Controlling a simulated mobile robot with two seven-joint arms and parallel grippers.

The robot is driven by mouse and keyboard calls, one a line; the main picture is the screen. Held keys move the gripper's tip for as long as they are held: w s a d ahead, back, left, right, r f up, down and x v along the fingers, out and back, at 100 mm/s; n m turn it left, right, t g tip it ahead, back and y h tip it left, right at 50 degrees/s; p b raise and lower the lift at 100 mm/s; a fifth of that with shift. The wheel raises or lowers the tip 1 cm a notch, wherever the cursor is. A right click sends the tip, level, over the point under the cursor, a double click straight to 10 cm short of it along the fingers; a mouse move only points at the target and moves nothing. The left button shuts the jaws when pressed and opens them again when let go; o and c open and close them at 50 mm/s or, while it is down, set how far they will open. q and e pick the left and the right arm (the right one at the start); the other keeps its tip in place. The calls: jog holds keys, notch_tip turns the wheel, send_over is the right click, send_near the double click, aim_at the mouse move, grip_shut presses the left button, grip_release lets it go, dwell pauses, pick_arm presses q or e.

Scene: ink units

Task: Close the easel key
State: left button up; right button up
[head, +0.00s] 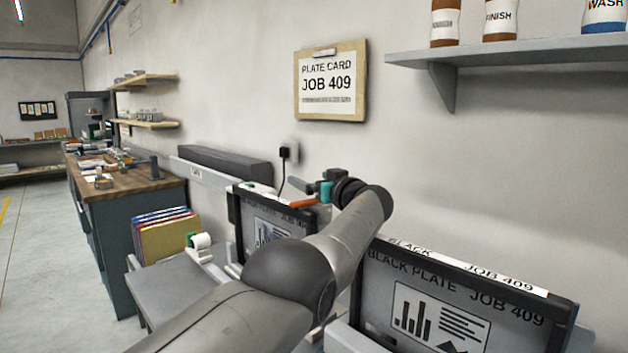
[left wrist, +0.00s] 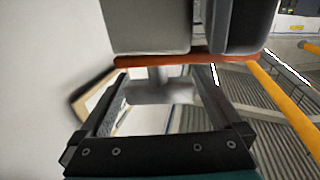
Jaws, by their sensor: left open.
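My left gripper (head: 308,187) reaches over the top of the left framed plate (head: 262,228) in the head view, its fingers pointing left. An orange-red bar (head: 303,203) lies just below the fingers, at the plate's upper right corner; it may be the easel key, but I cannot tell for sure. In the left wrist view the open jaws (left wrist: 165,82) point up the picture, and the orange-red bar (left wrist: 185,60) runs across just beyond the fingertips. A grey rounded piece shows between the fingers. I cannot tell whether anything touches. My right gripper is not in view.
A second framed plate, labelled BLACK PLATE JOB 409 (head: 450,297), stands at right. A plate card (head: 330,82) and a plug hang on the wall. A shelf (head: 510,52) with bottles juts out at upper right. Coloured folders (head: 168,236) stand left beside a workbench (head: 125,182).

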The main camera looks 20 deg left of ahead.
pick_arm(q)
notch_tip(320, 180, up, 20)
jog(key=p, duration=1.7)
